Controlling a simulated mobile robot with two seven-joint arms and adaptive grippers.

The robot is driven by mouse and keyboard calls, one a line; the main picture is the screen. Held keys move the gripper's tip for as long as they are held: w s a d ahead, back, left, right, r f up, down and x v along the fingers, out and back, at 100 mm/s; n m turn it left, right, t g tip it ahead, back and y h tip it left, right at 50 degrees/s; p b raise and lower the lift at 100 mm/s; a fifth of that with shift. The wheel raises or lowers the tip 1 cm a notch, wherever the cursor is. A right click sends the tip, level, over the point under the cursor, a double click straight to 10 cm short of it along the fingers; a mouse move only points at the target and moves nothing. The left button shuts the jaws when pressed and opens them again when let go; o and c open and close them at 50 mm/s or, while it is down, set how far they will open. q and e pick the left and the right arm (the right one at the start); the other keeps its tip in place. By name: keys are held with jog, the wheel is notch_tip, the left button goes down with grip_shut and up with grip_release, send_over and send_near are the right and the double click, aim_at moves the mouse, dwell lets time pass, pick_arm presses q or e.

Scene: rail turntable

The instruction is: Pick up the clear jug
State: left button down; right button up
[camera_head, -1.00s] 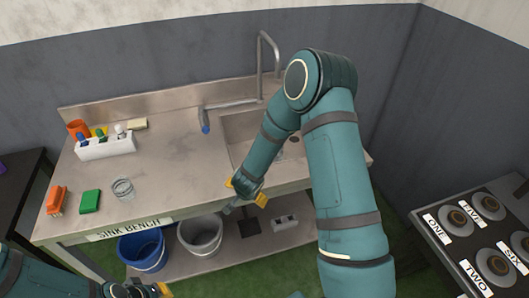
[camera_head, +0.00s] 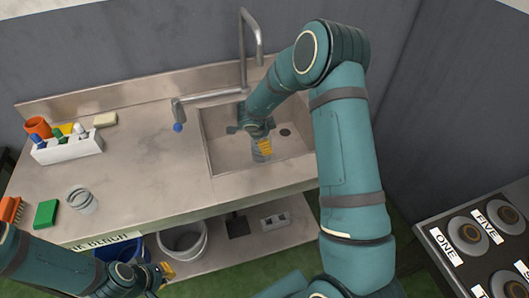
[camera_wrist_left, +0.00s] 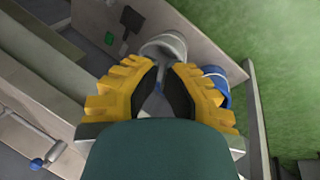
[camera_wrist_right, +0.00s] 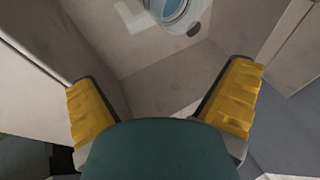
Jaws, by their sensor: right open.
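The clear jug (camera_head: 262,153) appears to be the see-through vessel in the sink basin, partly covered by my right gripper. In the right wrist view a round, clear, bluish vessel (camera_wrist_right: 172,8) is cut off by the top edge, beyond the fingertips. My right gripper (camera_head: 256,138) reaches down into the sink beside it; its fingers (camera_wrist_right: 168,75) are wide apart with nothing between them. My left gripper (camera_head: 152,276) is low at the bench's front edge. In the left wrist view its fingertips (camera_wrist_left: 162,65) are close together with a narrow gap; nothing is seen held.
A smaller clear glass (camera_head: 82,200) stands on the bench (camera_head: 150,170). A green sponge (camera_head: 46,214), a brush (camera_head: 10,209) and a white caddy (camera_head: 68,148) are also there. The tap (camera_head: 243,50) rises behind the sink. Buckets stand on the shelf below.

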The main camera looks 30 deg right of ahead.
jog(key=d+f+b, duration=0.1)
jog(key=f, duration=0.3)
jog(key=w+f+b, duration=0.1)
jog(key=f, duration=0.4)
jog(key=w+d+f+b, duration=0.1)
jog(key=f+b, duration=0.1)
jog(key=f, duration=0.3)
jog(key=shift+w+d, duration=0.1)
jog(key=shift+d, duration=0.2)
pick_arm(q)
jog(key=shift+g, duration=0.3)
jog(key=f, duration=0.1)
jog(key=s+f, duration=0.1)
jog(key=f, duration=0.2)
jog(key=shift+s, duration=0.3)
pick_arm(e)
jog(key=c, duration=1.3)
